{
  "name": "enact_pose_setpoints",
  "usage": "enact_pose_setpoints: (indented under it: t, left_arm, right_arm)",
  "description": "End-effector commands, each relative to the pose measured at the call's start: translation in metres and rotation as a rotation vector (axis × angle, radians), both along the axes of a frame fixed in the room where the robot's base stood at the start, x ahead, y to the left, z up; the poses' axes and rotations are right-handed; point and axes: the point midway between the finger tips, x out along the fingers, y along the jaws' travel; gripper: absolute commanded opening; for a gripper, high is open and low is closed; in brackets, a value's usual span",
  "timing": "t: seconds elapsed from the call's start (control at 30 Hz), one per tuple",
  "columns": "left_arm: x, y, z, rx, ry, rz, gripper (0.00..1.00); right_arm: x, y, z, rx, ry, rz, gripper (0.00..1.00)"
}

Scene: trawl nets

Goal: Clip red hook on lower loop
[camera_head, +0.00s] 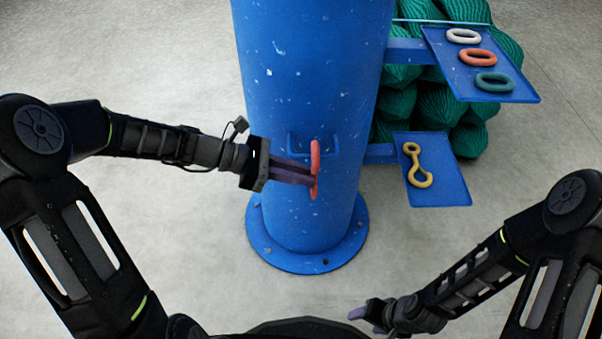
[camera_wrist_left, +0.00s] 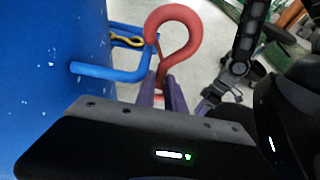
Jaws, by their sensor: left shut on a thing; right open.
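The red hook (camera_head: 315,156) is held in my left gripper (camera_head: 313,178) in front of the blue post (camera_head: 310,60). In the left wrist view the red hook (camera_wrist_left: 188,22) stands up from between the purple fingertips (camera_wrist_left: 162,95), with its curved end upward. A blue loop (camera_head: 296,142) sticks out from the post right behind the hook. In the wrist view the hook's free end is close to the loop's outer corner (camera_wrist_left: 150,52); I cannot tell whether they touch. My right gripper (camera_head: 368,316) is open and empty at the bottom, away from the post.
An upper blue tray (camera_head: 515,93) bears a white, an orange-red and a green ring. A lower blue tray (camera_head: 455,185) bears a yellow double-ended hook (camera_head: 415,165). Green nets (camera_head: 470,138) are piled behind the post. The floor in front is clear.

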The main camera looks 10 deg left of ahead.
Motion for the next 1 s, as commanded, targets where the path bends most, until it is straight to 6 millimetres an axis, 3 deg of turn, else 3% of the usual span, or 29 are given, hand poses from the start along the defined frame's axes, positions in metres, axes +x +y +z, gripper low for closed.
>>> enact_pose_setpoints:
  t: [1.0]
  left_arm:
    - [-0.0002,0.0007,0.0024,-0.001,0.001,-0.002,0.00]
  right_arm:
    - [-0.0015,0.0001,0.0097,0.001,0.004,0.003,0.60]
